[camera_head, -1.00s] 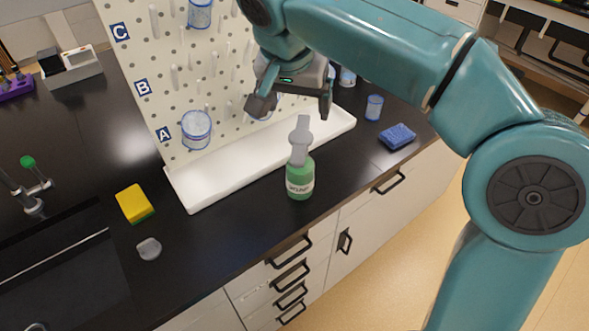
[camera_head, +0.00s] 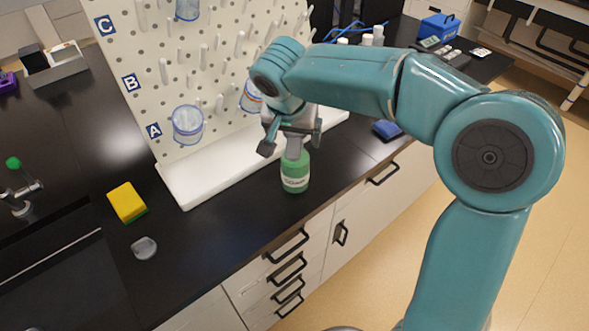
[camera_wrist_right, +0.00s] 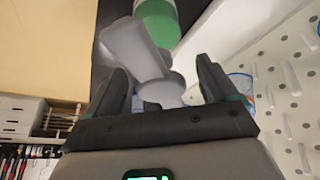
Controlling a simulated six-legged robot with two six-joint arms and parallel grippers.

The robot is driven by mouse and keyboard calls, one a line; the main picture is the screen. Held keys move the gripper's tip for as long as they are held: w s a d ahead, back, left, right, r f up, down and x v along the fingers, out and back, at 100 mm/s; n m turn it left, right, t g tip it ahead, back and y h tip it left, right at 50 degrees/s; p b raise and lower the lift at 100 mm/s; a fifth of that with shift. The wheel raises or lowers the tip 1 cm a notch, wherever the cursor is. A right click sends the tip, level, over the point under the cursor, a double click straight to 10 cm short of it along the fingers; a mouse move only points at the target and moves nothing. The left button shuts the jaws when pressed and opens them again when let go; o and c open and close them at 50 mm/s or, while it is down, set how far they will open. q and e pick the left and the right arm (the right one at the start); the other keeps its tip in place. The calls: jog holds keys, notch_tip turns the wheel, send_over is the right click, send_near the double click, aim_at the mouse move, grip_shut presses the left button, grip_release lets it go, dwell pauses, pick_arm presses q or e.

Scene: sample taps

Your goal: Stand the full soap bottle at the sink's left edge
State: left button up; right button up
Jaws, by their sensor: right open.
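The soap bottle (camera_head: 295,172) is green with a pale label and a grey pump top. It stands upright on the black counter, in front of the white tray. My right gripper (camera_head: 292,146) is open, with its fingers around or just above the pump top, partly hiding it. In the right wrist view the grey pump (camera_wrist_right: 140,50) shows between and beyond the open fingers, and the green bottle body (camera_wrist_right: 158,20) is at the top. The dark sink (camera_head: 60,265) is at the lower left. My left gripper is not in view.
A yellow sponge (camera_head: 127,202) and a small clear dish (camera_head: 144,248) lie between sink and tray. The white tray (camera_head: 200,187) and pegboard (camera_head: 150,75) with beakers stand behind. A green-topped tap (camera_head: 20,185) is by the sink. A blue sponge (camera_head: 387,129) lies right.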

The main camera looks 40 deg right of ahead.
jog(key=shift+x, duration=0.75)
jog(key=shift+d+f, duration=0.25)
jog(key=shift+f, duration=0.15)
jog(key=shift+a, duration=0.1)
